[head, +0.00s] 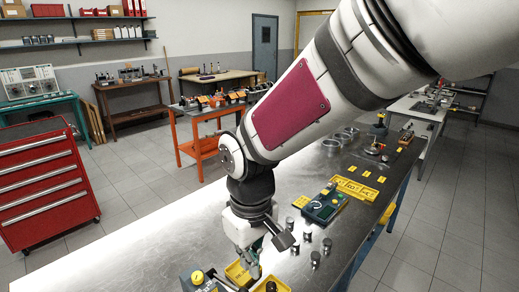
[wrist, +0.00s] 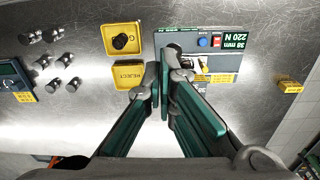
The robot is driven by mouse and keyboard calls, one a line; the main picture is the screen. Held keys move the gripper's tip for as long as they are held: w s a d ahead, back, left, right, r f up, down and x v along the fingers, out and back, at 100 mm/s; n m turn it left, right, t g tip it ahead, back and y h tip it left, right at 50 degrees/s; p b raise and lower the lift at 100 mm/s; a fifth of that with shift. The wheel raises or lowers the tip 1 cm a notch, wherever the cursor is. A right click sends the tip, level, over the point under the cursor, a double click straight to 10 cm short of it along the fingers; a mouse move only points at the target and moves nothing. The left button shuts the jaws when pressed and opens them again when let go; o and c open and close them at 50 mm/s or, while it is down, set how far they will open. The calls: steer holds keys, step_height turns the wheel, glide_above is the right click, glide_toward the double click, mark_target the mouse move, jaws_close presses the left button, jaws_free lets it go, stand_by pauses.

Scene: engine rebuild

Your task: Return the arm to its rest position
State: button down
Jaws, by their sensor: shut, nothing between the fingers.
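My arm (head: 300,105) reaches down from the upper right across the head view to the front of the metal workbench (head: 150,242). My gripper (head: 255,268) points down near a yellow tray there. In the wrist view my gripper (wrist: 162,88) has its green-padded fingers shut with nothing between them. Its tips are by the yellow REJECT tray (wrist: 127,76) and a grey and green device (wrist: 205,42) marked 38 mm 220 N. The gripper covers part of that device.
A yellow tray (wrist: 136,32) holds a dark round part. Several small metal parts (wrist: 55,35) stand on the bench. A teal device (head: 325,206) and a yellow tray (head: 353,189) sit farther right. A red tool chest (head: 45,185) and an orange bench (head: 205,147) stand beyond open floor.

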steer(key=s+d+r+m+t, duration=0.1)
steer(key=s+d+r+m, duration=0.2)
steer(key=d, duration=0.4)
steer(key=s+d+r+m+t+b, duration=0.1)
steer(key=s+d+r+m+t, duration=0.1)
steer(key=d+r, duration=0.3)
steer(key=s+d+r+m+t, duration=0.2)
steer(key=s+d+r+m, duration=0.1)
steer(key=d, duration=0.6)
steer(key=shift+s+d+r+m, duration=0.3)
steer(key=shift+s+r+m, duration=0.1)
steer(key=shift+r+m, duration=0.15)
steer(key=shift+a+r, duration=0.1)
steer(key=shift+a, duration=0.05)
stand_by(0.4)
